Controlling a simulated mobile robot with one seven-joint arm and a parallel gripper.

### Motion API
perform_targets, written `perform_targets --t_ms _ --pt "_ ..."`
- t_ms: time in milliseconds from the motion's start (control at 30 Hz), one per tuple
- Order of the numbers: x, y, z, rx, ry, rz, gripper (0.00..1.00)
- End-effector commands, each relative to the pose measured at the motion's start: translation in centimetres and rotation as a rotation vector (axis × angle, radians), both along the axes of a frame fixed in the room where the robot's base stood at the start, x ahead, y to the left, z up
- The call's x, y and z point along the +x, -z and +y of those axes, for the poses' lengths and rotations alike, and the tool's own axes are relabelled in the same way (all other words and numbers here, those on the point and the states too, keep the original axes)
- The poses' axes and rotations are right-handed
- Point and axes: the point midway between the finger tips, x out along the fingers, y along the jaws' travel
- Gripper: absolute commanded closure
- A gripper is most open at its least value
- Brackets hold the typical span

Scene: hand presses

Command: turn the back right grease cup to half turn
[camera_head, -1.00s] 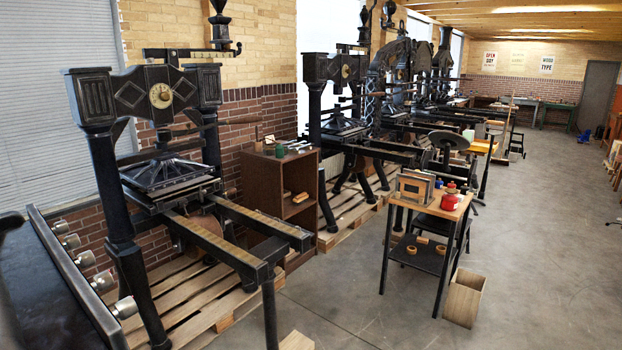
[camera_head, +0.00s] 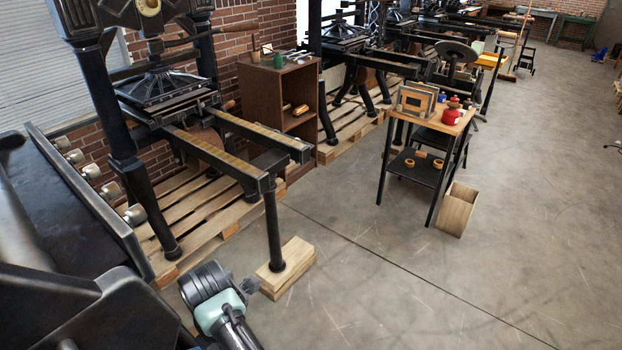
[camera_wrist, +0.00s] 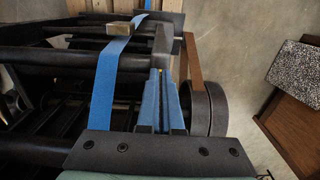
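Several pale round cups, which look like the grease cups (camera_head: 92,172), stand in a row along the edge of the long black machine at the left of the head view. I cannot tell which one is the back right cup, nor read their turn. Part of my arm shows at the bottom of the head view, low and right of the row, apart from the cups. In the wrist view my gripper (camera_wrist: 161,78) has its two bluish fingers close together with a thin dark gap, and nothing shows held. No cup is recognizable in the wrist view.
A black hand press (camera_head: 165,90) stands on a wooden pallet (camera_head: 190,225) beyond the row. A brown cabinet (camera_head: 262,100) and a small table (camera_head: 428,115) stand further right. The wrist view shows a blue strap (camera_wrist: 108,80) and dark rollers. Concrete floor is free at right.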

Motion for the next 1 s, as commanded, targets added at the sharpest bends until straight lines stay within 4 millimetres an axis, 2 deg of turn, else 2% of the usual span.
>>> perform_targets --t_ms 33,367,833,1000 --pt "-0.3 0.2 0.4 0.006 -0.008 0.008 1.00" --pt "0.4 -0.1 -0.2 0.004 -0.006 0.006 1.00" --pt "0.5 -5.6 -0.3 0.001 -0.003 0.003 1.00" --pt "0.5 -6.1 -0.4 0.001 -0.003 0.003 1.00"
